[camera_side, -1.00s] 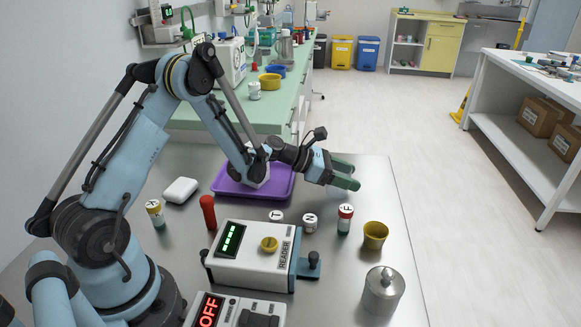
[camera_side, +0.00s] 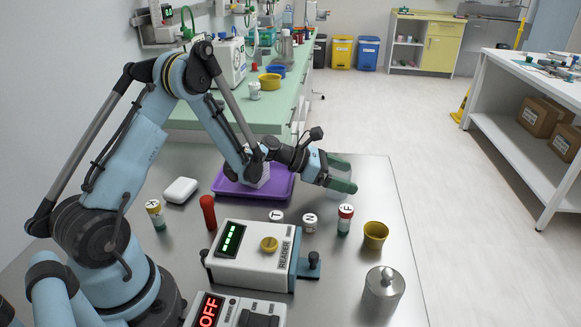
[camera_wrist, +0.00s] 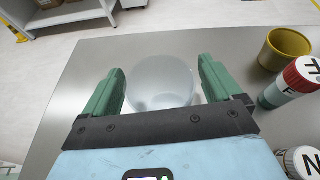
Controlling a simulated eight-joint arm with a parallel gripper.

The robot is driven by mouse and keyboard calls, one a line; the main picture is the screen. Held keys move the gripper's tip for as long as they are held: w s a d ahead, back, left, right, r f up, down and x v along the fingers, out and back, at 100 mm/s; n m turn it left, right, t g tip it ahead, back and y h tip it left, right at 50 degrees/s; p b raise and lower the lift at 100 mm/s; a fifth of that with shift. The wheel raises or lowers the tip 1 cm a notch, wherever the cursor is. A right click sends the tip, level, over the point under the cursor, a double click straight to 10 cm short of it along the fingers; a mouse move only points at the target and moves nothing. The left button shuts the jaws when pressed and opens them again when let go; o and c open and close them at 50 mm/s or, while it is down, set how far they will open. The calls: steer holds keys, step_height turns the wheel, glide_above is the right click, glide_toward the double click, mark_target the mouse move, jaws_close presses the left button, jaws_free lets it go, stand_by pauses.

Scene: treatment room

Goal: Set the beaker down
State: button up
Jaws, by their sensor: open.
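A clear, frosted-looking beaker (camera_wrist: 160,84) shows between the two green fingers of my gripper (camera_wrist: 160,70) in the wrist view, over the steel table. In the side view my gripper (camera_side: 346,174) is open, low over the far right part of the table (camera_side: 372,200).
A yellow cup (camera_side: 375,235), a red-capped vial (camera_side: 345,219) and white-capped vials (camera_side: 310,222) stand nearer the camera. A reader box (camera_side: 255,255) and a lidded metal pot (camera_side: 383,291) are in front. A purple tray (camera_side: 270,190) lies under my wrist. The table's right edge is close.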

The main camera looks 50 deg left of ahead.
steer(key=v, duration=0.6)
steer(key=shift+w+r, duration=0.1)
steer(key=shift+r, duration=0.05)
steer(key=shift+s+r, duration=0.2)
steer(key=s+d+r+m+g+y, duration=0.3)
steer(key=s+d+r+m, duration=0.3)
steer(key=m, duration=0.6)
steer(key=s+r+m+y, duration=0.2)
steer(key=s+m+y, duration=0.3)
steer(key=s+m, duration=0.7)
steer(key=m, duration=0.4)
steer(key=shift+s+d+m, duration=0.3)
steer(key=shift+s+m, duration=0.05)
steer(key=shift+m, duration=0.05)
steer(key=shift+w+r+g, duration=0.1)
steer(key=shift+g, duration=0.2)
